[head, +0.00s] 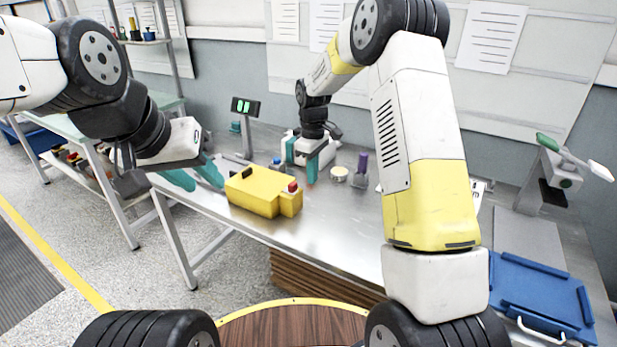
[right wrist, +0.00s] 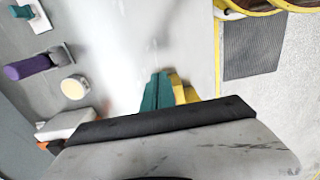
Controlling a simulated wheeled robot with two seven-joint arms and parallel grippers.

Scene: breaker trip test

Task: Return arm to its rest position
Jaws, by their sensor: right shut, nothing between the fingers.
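A small display with green digits (head: 245,107) stands behind the box. A purple-topped item (head: 361,168) and a round cream-topped tin (head: 339,173) stand right of my right gripper. A blue tray (head: 540,292) lies at the right. Bench front is clear.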

